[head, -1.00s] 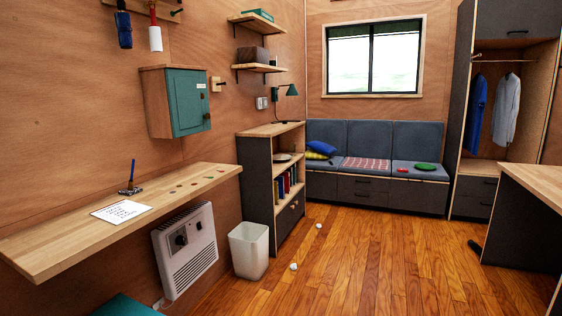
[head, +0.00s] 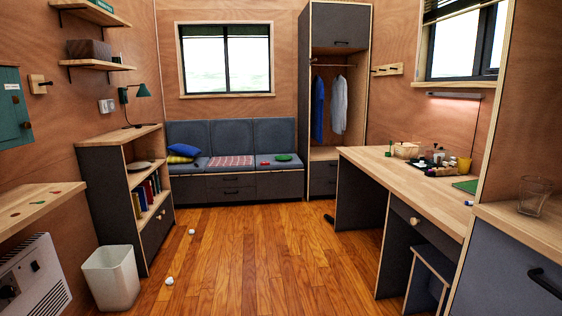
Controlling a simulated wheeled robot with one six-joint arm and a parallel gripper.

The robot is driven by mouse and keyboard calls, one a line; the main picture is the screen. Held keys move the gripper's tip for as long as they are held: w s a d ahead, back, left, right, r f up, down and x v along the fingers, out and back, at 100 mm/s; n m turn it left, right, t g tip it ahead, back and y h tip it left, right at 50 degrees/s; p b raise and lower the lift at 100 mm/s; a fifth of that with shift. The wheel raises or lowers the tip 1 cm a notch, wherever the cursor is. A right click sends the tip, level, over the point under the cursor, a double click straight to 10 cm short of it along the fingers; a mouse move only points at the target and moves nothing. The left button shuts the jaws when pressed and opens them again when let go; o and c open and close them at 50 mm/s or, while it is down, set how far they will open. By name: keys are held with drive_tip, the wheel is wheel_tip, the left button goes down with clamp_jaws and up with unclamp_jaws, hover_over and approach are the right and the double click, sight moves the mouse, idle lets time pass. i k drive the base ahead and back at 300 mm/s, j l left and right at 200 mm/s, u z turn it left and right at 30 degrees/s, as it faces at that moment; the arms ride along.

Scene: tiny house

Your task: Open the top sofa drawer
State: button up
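The grey sofa (head: 232,138) stands against the far wall under the window. The top sofa drawer (head: 222,182) looks shut, flush with the front. The lower sofa drawer (head: 222,194) also looks shut. My gripper is not in view, so its state does not show. The sofa is far across the room from the camera.
Wooden floor (head: 245,250) is clear up to the sofa, except small white crumpled bits (head: 169,281) and a dark object (head: 329,218). A bookshelf (head: 112,195) and white bin (head: 111,279) stand left; a desk (head: 400,180) and stool (head: 433,270) stand right.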

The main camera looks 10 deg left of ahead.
sight(244, 180)
drive_tip(key=i+j+u, duration=0.4)
drive_tip(key=i, duration=0.5)
drive_tip(key=i+u, duration=0.4)
drive_tip(key=i, duration=1.6)
drive_tip(key=i+j+z, duration=0.1)
drive_tip(key=i, duration=1)
drive_tip(key=i+j, duration=0.15)
drive_tip(key=i, duration=0.95)
drive_tip(key=i+j+z, duration=0.1)
drive_tip(key=i+z, duration=0.2)
drive_tip(key=i, duration=0.15)
drive_tip(key=i+j+z, duration=0.25)
drive_tip(key=i, duration=0.2)
